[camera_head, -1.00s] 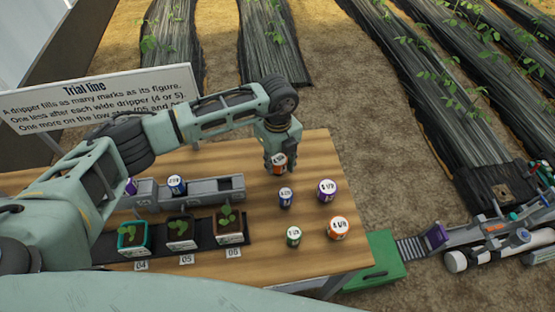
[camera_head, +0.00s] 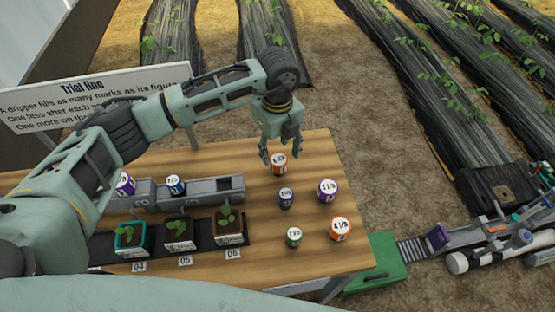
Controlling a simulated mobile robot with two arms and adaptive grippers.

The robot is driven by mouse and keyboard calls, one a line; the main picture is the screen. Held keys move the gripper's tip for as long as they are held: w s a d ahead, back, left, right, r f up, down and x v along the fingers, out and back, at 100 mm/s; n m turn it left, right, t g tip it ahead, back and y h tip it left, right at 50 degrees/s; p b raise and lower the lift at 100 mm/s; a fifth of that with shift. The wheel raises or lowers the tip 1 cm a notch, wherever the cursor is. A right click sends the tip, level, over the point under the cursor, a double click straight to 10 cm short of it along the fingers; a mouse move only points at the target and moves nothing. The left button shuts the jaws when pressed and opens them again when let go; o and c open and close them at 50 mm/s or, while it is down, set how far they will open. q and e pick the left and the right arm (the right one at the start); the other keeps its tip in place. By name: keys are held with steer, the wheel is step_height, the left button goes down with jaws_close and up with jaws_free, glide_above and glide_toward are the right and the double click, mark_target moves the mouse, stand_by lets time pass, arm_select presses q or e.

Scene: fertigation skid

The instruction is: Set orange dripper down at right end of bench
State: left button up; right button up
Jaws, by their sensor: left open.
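An orange dripper (camera_head: 279,164) stands upright on the wooden bench (camera_head: 265,255), towards its right end at the back. A second, larger orange dripper (camera_head: 340,229) stands near the front right of the bench. My left gripper (camera_head: 281,152) is open and empty, just above and behind the back orange dripper, its fingers apart from it as far as I can tell. My right gripper is not in view.
A blue dripper (camera_head: 286,198), a purple one (camera_head: 327,191) and a green one (camera_head: 293,237) stand close by. A grey rack (camera_head: 212,190) holds a purple and a blue dripper. Potted seedlings (camera_head: 229,226) stand at the front left. A sign (camera_head: 95,105) stands behind.

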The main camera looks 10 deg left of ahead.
mark_target(278, 160)
arm_select(q)
step_height(278, 160, up, 7)
steer(key=b, duration=0.1)
steer(key=shift+f, duration=0.2)
